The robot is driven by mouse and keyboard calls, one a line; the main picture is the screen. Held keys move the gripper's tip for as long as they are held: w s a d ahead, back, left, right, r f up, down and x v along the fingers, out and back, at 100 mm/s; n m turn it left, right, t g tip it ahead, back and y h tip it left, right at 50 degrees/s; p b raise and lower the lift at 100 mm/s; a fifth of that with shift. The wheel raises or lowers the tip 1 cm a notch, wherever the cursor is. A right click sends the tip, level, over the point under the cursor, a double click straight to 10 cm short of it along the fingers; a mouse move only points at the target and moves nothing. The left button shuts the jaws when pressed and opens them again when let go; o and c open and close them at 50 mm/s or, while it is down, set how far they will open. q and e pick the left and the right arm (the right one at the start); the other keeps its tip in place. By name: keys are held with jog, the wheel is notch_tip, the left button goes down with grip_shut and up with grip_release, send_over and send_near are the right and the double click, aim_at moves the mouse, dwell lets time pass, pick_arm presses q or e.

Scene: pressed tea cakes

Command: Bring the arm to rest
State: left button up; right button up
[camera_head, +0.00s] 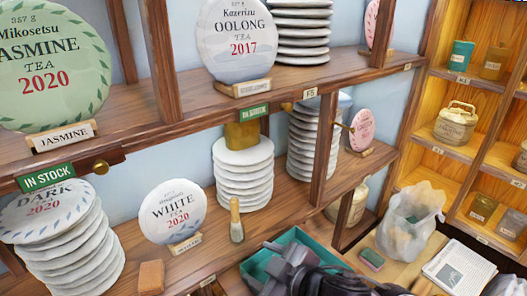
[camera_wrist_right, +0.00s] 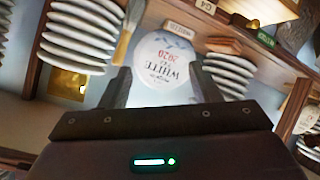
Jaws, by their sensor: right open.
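My right gripper (camera_head: 280,258) is at the bottom middle of the head view, in front of the lower shelf and over a teal tray (camera_head: 252,268). In the right wrist view its two fingers (camera_wrist_right: 162,72) stand apart with nothing held between them. Beyond them, upside down, is the round white tea cake (camera_wrist_right: 165,66) marked WHITE 2020. That cake (camera_head: 172,212) stands upright on the lower shelf in the head view, apart from the gripper. My left gripper does not show in either view.
Stacks of pale cakes (camera_head: 243,174) fill the wooden shelves. A small brush (camera_head: 236,220) and a brown block (camera_head: 151,276) sit near the lower shelf's front. A plastic bag (camera_head: 408,222) and a newspaper (camera_head: 459,270) lie right of the gripper. A lit cabinet (camera_head: 440,150) stands at right.

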jog(key=s+d+f+m+g+h, duration=0.1)
jog(key=s+d+f+m+h, duration=0.1)
jog(key=d, duration=0.3)
jog(key=s+d+f+m+g+h, duration=0.1)
jog(key=s+d+f+m+h, duration=0.1)
jog(key=d+f+m, duration=0.2)
jog(key=s+d+f+m+h, duration=0.1)
jog(key=d+f+m+h, duration=0.2)
jog(key=d, duration=0.3)
jog(key=shift+s+f+g, duration=0.25)
jog(key=shift+s+g, duration=0.15)
jog(key=s+d+f+m+g+h, duration=0.1)
jog(key=s+d+f+m+g, duration=0.25)
jog(key=s, duration=0.35)
notch_tip(320, 180, down, 30)
jog(key=s+n+b, duration=0.1)
jog(key=b, duration=0.1)
jog(key=s+d+f+g, duration=0.1)
jog(key=s+d+f, duration=0.1)
jog(key=s+f, duration=0.8)
jog(key=s+d+f+g+b, duration=0.1)
jog(key=s+d+f, duration=0.1)
jog(key=s+f, duration=0.8)
jog(key=shift+s+d+f, duration=0.25)
jog(key=shift+f, duration=0.7)
